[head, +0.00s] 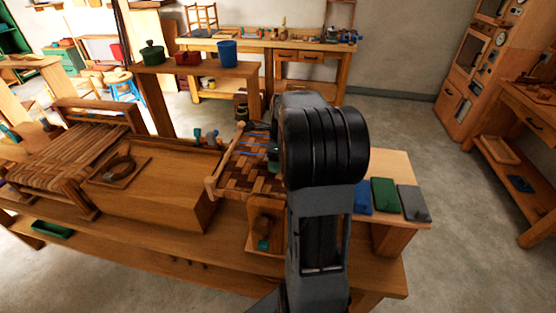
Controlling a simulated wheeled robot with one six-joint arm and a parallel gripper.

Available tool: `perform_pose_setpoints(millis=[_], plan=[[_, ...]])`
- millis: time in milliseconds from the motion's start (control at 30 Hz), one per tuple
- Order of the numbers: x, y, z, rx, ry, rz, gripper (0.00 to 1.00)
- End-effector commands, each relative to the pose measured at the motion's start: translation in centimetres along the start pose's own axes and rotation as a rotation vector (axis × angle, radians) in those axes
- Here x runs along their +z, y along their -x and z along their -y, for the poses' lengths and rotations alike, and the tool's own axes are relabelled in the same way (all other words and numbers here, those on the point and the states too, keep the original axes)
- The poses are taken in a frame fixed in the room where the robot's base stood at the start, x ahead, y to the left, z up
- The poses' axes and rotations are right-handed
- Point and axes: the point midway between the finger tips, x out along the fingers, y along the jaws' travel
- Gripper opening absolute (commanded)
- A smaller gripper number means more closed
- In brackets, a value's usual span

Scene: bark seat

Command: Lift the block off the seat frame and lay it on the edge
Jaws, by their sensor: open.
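The seat frame (240,178) has wooden rails and a woven brown and tan bark seat. It lies on the workbench just left of my arm. A small green thing (274,157) shows on the weave against my arm's edge; it is mostly hidden, and I cannot tell whether it is the block. Thin blue strands lie near it. My arm's black joint and grey link stand in front of the frame's right part. My gripper's fingers do not show. The bench's front edge (130,236) runs below the frame.
Flat blue (362,197), green (384,195) and grey (412,203) pieces lie at the bench's right end. A wooden box (150,195) stands left of the frame, beside another woven seat (68,155). Open floor lies to the right.

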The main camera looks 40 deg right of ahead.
Motion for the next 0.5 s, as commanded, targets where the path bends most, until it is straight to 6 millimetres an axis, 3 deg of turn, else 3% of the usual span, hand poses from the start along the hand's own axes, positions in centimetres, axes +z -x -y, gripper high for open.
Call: perform_pose_setpoints(millis=[300, 500], plan=[[0.00, -0.45, -0.02, 0.000, 0.000, 0.000, 0.74], [-0.01, -0.43, -0.01, -0.001, 0.001, 0.000, 0.55]])
